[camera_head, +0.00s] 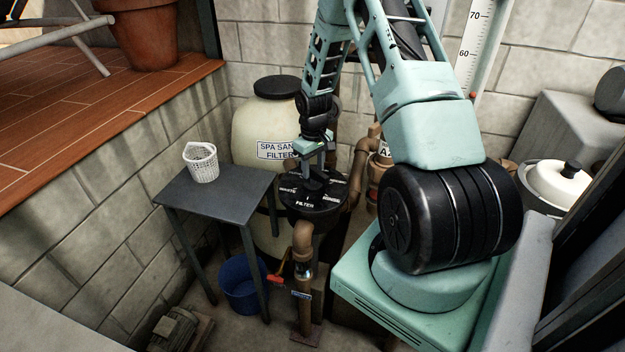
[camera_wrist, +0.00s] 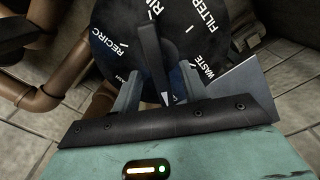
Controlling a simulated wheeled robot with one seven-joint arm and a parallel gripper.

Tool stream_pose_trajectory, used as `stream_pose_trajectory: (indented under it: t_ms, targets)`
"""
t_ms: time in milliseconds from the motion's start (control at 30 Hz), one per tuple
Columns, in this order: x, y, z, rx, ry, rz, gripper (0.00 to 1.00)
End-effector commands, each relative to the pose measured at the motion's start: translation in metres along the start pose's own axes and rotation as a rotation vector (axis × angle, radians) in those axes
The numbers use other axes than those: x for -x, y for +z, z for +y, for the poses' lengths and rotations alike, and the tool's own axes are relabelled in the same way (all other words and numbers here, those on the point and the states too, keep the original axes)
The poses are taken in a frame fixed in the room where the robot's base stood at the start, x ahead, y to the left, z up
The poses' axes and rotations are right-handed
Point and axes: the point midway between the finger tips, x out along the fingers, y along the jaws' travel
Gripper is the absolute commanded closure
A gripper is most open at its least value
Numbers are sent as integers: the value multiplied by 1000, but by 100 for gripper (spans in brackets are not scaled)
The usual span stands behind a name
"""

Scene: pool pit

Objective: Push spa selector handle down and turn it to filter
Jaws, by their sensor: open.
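The spa selector is a round black valve top (camera_head: 318,207) with white position words, in front of the cream tank labelled SPA SAND FILTER (camera_head: 262,125). FILTER reads on the near side of the dial in the head view. In the wrist view the dial (camera_wrist: 220,45) shows RECIRC at left, FILTER at upper right and WASTE at lower right. The dark selector handle (camera_wrist: 149,62) stands between my two fingers. My gripper (camera_head: 313,172) is open over the dial, and it also shows in the wrist view (camera_wrist: 160,80). Whether a finger touches the handle I cannot tell.
A grey table (camera_head: 215,195) with a white basket (camera_head: 201,163) stands left of the valve. A blue bucket (camera_head: 243,290) sits beneath. A brown pipe (camera_head: 304,270) with a red-handled valve (camera_head: 277,279) rises in front. Block walls close in the pit.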

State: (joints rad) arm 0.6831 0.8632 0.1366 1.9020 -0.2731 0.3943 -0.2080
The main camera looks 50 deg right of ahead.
Motion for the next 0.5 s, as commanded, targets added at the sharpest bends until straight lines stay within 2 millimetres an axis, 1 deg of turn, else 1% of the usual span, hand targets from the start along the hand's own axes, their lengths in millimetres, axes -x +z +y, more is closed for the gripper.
stream_pose_trajectory:
  t_ms: [267, 367, 500]
  targets:
    - [3, 0, 0, 1, 0, 0, 56]
    - [12, 0, 0, 1, 0, 1, 56]
    - [31, 0, 0, 1, 0, 1, 56]
